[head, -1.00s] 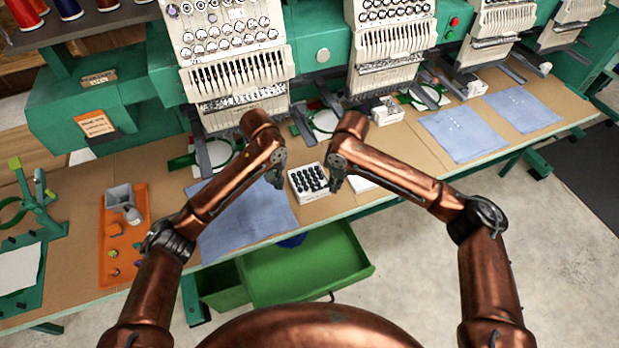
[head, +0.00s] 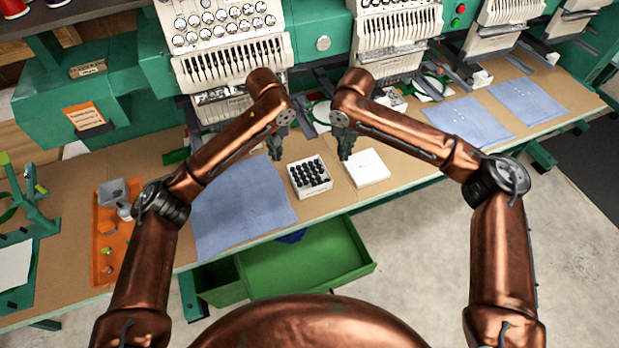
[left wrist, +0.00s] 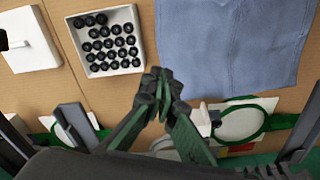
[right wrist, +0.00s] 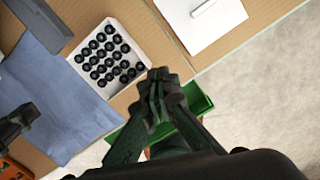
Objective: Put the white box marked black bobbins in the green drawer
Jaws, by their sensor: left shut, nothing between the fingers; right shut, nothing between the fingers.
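The white box (head: 311,190) is an open tray with rows of black bobbins. It stands upright on the table, just behind the edge above the drawer. It also shows in the left wrist view (left wrist: 110,68) and the right wrist view (right wrist: 124,80). The green drawer (head: 310,265) is pulled open below the table edge; part of it shows in the right wrist view (right wrist: 203,105). My left gripper (head: 277,153) is shut and empty, behind and left of the box. My right gripper (head: 345,153) is shut and empty, behind and right of it. Neither touches the box.
A flat white item (head: 367,168) lies right of the box. A blue cloth (head: 240,210) lies left of it. An orange tray (head: 118,235) with small things is farther left. Embroidery machines (head: 235,50) line the back. Something blue (head: 291,237) is at the drawer's back.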

